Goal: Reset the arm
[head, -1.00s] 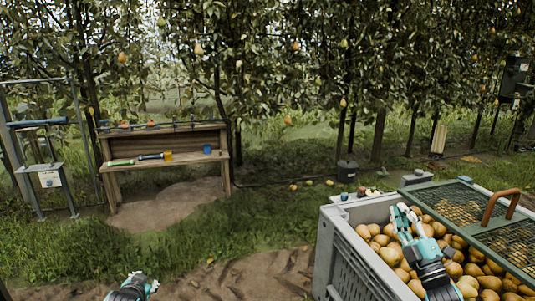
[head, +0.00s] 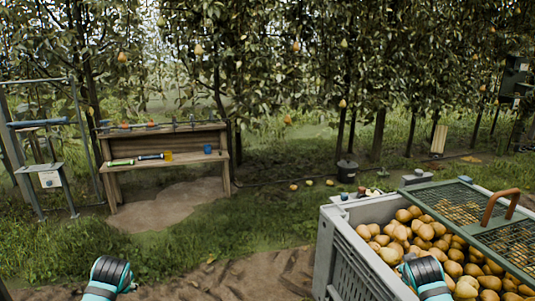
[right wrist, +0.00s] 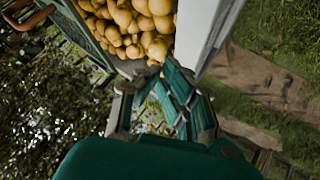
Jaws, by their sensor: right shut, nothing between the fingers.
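My right gripper (head: 424,272) is low in the head view, in front of the near part of the pear crate (head: 362,262). Its dark, rounded wrist part hides most of the fingers there. In the right wrist view the right gripper (right wrist: 150,78) shows teal and grey fingers, shut and empty, with the pears (right wrist: 125,25) and the crate wall beyond them. My left gripper (head: 110,275) is at the bottom left of the head view, over bare soil. Only its dark wrist and teal parts show, and its fingers are hidden.
The grey crate is full of pears (head: 408,232), with a green mesh lid (head: 460,205) and brown handle (head: 500,203) at right. A wooden bench (head: 165,163) with tools stands at left. Pear trees line the back.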

